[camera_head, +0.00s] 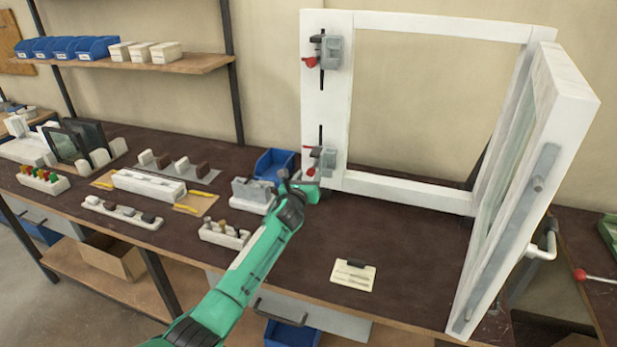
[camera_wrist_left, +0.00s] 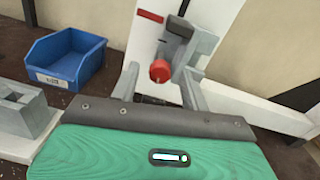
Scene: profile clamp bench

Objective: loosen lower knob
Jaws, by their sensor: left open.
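The lower clamp (camera_head: 326,157) is a grey block on the left upright of the white frame, with a red knob (camera_head: 311,172) low on its left side. In the left wrist view the red knob (camera_wrist_left: 160,71) faces me, round and unobstructed, below the grey clamp body (camera_wrist_left: 190,48). My left gripper (camera_head: 303,182) is open just in front of the lower clamp. In the wrist view its two fingers (camera_wrist_left: 159,82) stand to either side of the knob, with gaps on both sides. I cannot tell how deep the knob sits between them.
The upper clamp (camera_head: 330,52) with its own red knob (camera_head: 309,62) is higher on the same upright. A blue bin (camera_head: 274,163) stands left of the lower clamp. Grey blocks on a white base (camera_head: 252,192) are close to my left wrist. A card (camera_head: 353,274) lies on the bench (camera_head: 405,255).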

